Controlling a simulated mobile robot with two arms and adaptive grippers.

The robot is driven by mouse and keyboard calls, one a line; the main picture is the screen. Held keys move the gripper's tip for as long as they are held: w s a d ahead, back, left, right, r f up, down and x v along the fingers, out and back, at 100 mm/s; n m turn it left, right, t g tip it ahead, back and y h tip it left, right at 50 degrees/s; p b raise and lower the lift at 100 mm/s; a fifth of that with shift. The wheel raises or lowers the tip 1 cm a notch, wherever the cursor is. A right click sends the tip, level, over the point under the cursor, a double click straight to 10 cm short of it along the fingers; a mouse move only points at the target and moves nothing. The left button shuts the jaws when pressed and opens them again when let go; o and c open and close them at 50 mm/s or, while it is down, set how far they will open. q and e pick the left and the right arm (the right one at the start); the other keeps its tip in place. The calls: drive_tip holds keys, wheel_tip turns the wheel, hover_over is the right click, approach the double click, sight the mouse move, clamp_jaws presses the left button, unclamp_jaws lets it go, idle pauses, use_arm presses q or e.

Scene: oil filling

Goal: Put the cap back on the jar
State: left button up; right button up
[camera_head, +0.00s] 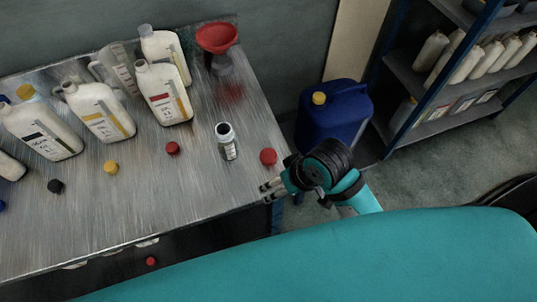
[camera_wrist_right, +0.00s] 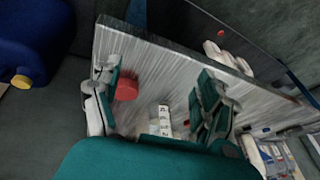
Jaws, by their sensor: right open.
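The jar (camera_head: 227,143) is small, with a pale label and a dark open top. It stands upright and uncapped on the metal table. A red cap (camera_head: 268,156) lies on the table just right of the jar, near the table's right edge. Another red cap (camera_head: 172,148) lies left of the jar. My right gripper (camera_head: 265,193) is open and empty at the table's right edge, nearer to me than the right red cap. My left gripper is out of view.
Several white bottles (camera_head: 98,112) and a red funnel (camera_head: 217,38) stand towards the table's back. A yellow cap (camera_head: 111,167) and a black cap (camera_head: 56,186) lie in front of the bottles. A blue canister (camera_head: 334,112) stands beyond the right edge. The table front is clear.

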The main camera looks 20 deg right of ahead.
drive_tip(key=w+a+r+g, duration=0.2)
drive_tip(key=w+a+r, duration=0.25)
drive_tip(key=w, duration=0.25)
drive_tip(key=w+d+r+m+g+h, duration=0.1)
drive_tip(key=w+d+r+h, duration=0.1)
drive_tip(key=w+d+r, duration=0.3)
wheel_tip(320, 180, up, 2)
drive_tip(key=shift+w+r+m+h, duration=0.2)
drive_tip(key=shift+m+h, duration=0.1)
drive_tip(key=shift+m, duration=0.1)
hover_over(268, 155)
wheel_tip(268, 155, down, 12)
drive_tip(key=shift+f+p, duration=0.15)
drive_tip(key=shift+p, duration=0.3)
